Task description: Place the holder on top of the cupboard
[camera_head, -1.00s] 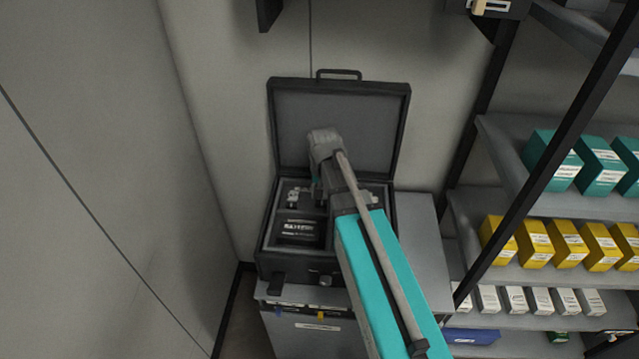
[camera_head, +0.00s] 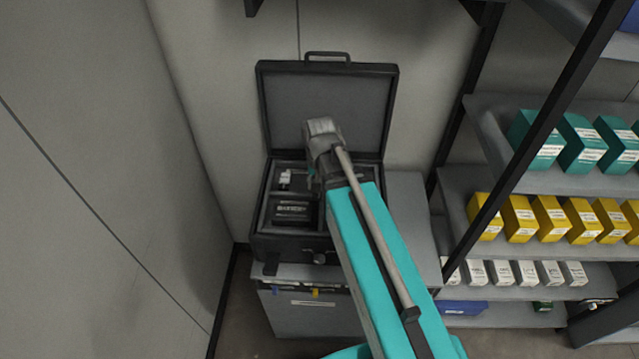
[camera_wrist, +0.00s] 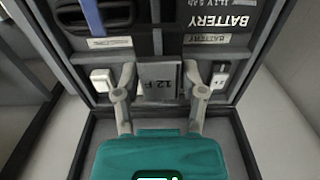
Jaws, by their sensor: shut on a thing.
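The holder (camera_wrist: 160,82), a grey block marked "12 F", sits between the two fingers of my gripper (camera_wrist: 161,88) in the wrist view. My gripper is shut on it. In the wrist view it is over the open black case (camera_head: 292,248); I cannot tell whether it is clear of the case floor. In the head view my gripper's fingers and the holder are hidden behind my wrist and arm. The grey cupboard (camera_head: 408,205) stands under the case, and its top shows bare to the right of the case.
The case's raised lid (camera_head: 325,105) stands behind my wrist. A black battery (camera_head: 295,212) lies in the case; it also shows in the wrist view (camera_wrist: 215,18). White labelled pieces (camera_wrist: 103,80) flank the holder. A shelf rack (camera_head: 470,215) with boxes stands right; a wall is left.

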